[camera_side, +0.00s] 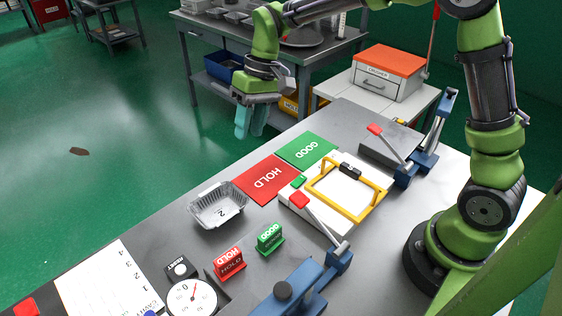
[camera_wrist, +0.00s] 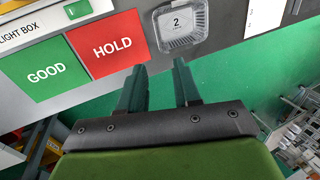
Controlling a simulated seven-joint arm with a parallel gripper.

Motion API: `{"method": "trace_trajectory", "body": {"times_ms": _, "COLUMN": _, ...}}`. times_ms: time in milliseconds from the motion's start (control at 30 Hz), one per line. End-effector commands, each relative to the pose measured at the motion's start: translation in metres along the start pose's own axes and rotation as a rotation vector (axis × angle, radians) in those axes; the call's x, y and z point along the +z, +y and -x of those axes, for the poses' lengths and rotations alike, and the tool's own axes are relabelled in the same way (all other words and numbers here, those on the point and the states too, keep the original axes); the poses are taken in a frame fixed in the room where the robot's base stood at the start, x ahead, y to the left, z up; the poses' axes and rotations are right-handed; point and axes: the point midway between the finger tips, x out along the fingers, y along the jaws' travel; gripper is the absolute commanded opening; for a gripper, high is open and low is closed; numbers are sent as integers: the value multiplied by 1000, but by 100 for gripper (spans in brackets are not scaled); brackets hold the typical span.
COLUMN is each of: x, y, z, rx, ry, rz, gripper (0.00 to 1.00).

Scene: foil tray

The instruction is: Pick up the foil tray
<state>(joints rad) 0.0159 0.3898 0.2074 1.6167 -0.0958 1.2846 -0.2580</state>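The foil tray (camera_side: 218,205) is a shallow silver tray with a "2" on its floor, standing upright on the grey bench left of the red HOLD card. It also shows in the wrist view (camera_wrist: 181,44) at the top, ahead of my fingers. My gripper (camera_side: 250,122) is in the air above and beyond the tray, near the bench's far edge. In the wrist view my gripper (camera_wrist: 160,80) has its two teal fingers apart with nothing between them. It does not touch the tray.
The red HOLD card (camera_side: 263,178) and green GOOD card (camera_side: 306,150) lie beside the tray. A light box with a yellow frame (camera_side: 352,187), HOLD stamp (camera_side: 229,262), GOOD stamp (camera_side: 270,238) and dial gauge (camera_side: 192,300) stand nearby. Blue toggle clamps (camera_side: 420,150) stand at the right.

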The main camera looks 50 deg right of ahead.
Motion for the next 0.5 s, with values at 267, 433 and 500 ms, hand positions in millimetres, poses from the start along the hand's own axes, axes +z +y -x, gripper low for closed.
{"method": "trace_trajectory", "body": {"times_ms": 267, "x": 2, "y": -4, "z": -31, "rx": -6, "ry": -12, "rz": 26, "gripper": 33}}
{"method": "trace_trajectory", "body": {"times_ms": 433, "x": 2, "y": -3, "z": -69, "rx": -6, "ry": -11, "rz": 24, "gripper": 33}}
{"method": "trace_trajectory", "body": {"times_ms": 500, "x": 2, "y": -3, "z": -83, "rx": -6, "ry": -10, "rz": 24, "gripper": 33}}
